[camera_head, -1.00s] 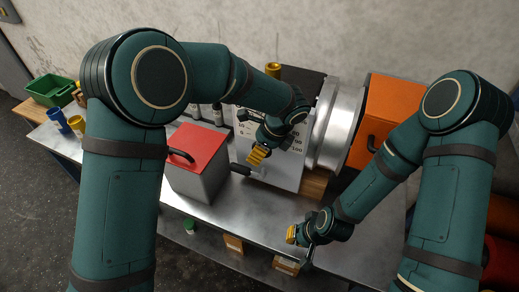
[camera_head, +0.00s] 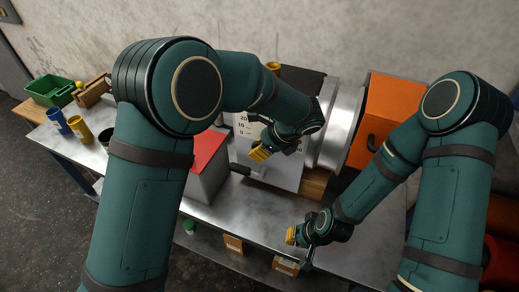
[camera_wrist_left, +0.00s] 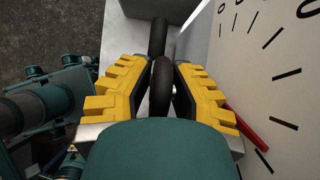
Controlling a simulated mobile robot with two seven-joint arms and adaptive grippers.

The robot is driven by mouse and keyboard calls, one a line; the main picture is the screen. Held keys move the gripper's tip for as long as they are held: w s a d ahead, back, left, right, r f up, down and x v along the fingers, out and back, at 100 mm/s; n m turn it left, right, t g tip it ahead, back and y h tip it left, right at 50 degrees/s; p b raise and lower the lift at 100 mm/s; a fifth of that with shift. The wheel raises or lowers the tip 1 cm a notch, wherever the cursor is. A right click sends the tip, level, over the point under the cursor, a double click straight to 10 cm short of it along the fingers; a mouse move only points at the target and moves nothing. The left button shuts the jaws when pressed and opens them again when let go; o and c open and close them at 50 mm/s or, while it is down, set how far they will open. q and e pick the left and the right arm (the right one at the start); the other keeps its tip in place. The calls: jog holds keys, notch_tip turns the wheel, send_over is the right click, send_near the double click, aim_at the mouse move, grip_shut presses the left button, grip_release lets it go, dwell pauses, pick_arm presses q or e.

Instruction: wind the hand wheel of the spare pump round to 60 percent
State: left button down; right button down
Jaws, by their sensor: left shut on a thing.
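In the left wrist view, a black rounded part of the hand wheel (camera_wrist_left: 162,85) lies between the two yellow fingers of my left gripper (camera_wrist_left: 160,92). In the head view my left gripper (camera_head: 262,152) is at the front of the pump's white dial panel (camera_head: 278,174), covering part of it. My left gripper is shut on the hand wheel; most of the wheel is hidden. A red pointer (camera_wrist_left: 246,126) shows on the dial at the right of the wrist view; its reading is unclear. My right gripper (camera_head: 291,235) is low over the bench front, its jaw state unclear.
A grey box with a red lid (camera_head: 207,152) stands left of the panel, partly behind my left arm. A silver cylinder (camera_head: 340,125) and an orange housing (camera_head: 392,105) are to the right. Yellow and blue cups (camera_head: 78,127) and a green crate (camera_head: 50,88) are far left.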

pick_arm(q)
jog(key=shift+y, duration=0.8)
jog(key=c, duration=0.9)
grip_release()
pick_arm(e)
jog(key=shift+f, duration=0.1)
pick_arm(q)
jog(key=shift+o, duration=0.2)
jog(key=v, duration=1.2)
jog(key=shift+s, duration=0.2)
jog(key=shift+a+f, duration=0.1)
